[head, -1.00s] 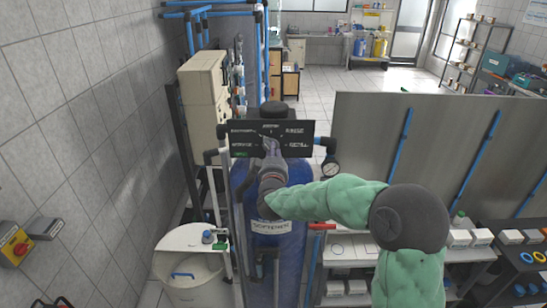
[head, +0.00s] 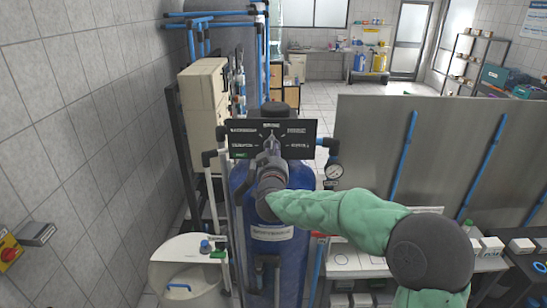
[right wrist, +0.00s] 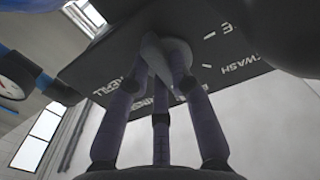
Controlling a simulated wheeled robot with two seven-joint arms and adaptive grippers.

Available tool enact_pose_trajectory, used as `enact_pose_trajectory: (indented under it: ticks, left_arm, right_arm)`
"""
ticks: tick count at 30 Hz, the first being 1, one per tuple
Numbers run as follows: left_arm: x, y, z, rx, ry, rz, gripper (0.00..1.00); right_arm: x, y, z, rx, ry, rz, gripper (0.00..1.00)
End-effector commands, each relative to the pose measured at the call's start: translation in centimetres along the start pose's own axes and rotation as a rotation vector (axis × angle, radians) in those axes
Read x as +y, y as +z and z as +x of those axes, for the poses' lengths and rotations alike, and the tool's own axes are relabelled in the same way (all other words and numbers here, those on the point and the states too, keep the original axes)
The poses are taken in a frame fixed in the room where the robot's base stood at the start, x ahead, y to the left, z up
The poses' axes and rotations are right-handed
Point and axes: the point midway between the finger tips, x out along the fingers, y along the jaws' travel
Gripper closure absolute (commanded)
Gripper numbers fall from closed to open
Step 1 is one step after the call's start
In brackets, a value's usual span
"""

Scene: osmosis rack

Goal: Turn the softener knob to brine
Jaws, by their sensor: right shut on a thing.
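The softener is a blue tank (head: 285,268) with a black label panel (head: 243,133) on top, in the middle of the head view. My right gripper (head: 270,146) is at the middle of the panel. The grey softener knob (right wrist: 163,58) shows in the right wrist view between my right gripper's fingers (right wrist: 160,85), which are shut on it. In the head view the gripper hides most of the knob, and I cannot tell surely which label it points at. The panel labels, partly readable, fan around the knob. My left gripper is not in view.
A pressure gauge (head: 333,171) sits just right of the panel. A white-lidded tank (head: 187,248) stands at lower left, and a beige box (head: 204,98) behind it. A grey partition (head: 360,130) and a shelf with trays are on the right.

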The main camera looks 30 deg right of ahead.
Motion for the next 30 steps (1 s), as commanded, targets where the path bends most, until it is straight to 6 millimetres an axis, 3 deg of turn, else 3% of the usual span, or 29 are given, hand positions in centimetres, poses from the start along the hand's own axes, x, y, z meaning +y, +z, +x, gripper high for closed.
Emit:
enact_pose_trajectory:
  ticks: [12,13,15,26,30]
  left_arm:
    - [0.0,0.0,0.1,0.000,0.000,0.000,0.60]
    - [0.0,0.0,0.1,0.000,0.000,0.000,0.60]
    - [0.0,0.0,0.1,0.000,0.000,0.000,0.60]
    - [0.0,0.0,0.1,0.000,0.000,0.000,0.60]
    - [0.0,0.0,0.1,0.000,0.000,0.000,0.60]
  right_arm:
    - [0.0,-0.1,0.0,0.001,0.000,0.008,1.00]
    - [0.0,-0.1,0.0,0.001,0.000,0.008,0.75]
    - [0.0,-0.1,0.0,0.001,0.000,0.008,0.55]
    - [0.0,0.0,-0.1,0.000,0.000,0.007,0.54]
    - [-0.1,-0.1,-1.2,0.000,-0.002,0.008,0.54]
